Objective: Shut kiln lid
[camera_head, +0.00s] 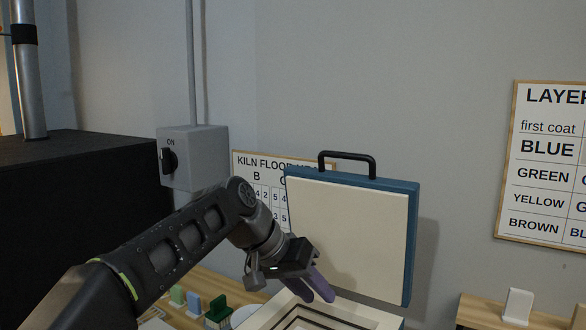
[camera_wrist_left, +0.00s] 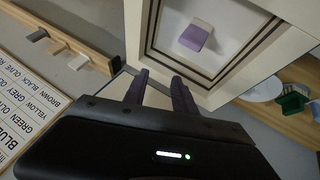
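The kiln lid (camera_head: 350,230) stands open and upright in the head view, with a cream inner face, a blue edge and a black handle (camera_head: 347,156) on top. Below it is the kiln body (camera_head: 385,314), its cream rim and stepped opening partly cut off by the frame. My left gripper (camera_head: 316,291) is in front of the lid's lower left, above the kiln opening. In the left wrist view its two purple fingers (camera_wrist_left: 160,80) are apart with nothing between them. The kiln's opening (camera_wrist_left: 240,68) shows there too, with a purple and white piece (camera_wrist_left: 195,36) inside. My right gripper is not seen.
A grey switch box (camera_head: 195,157) marked ON is on the wall. A floor chart (camera_head: 262,162) hangs behind my left arm, and a layer chart (camera_head: 545,170) at right. Small coloured pieces, including a green one (camera_head: 217,312), stand left of the kiln. A white piece (camera_head: 518,306) stands on the right shelf.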

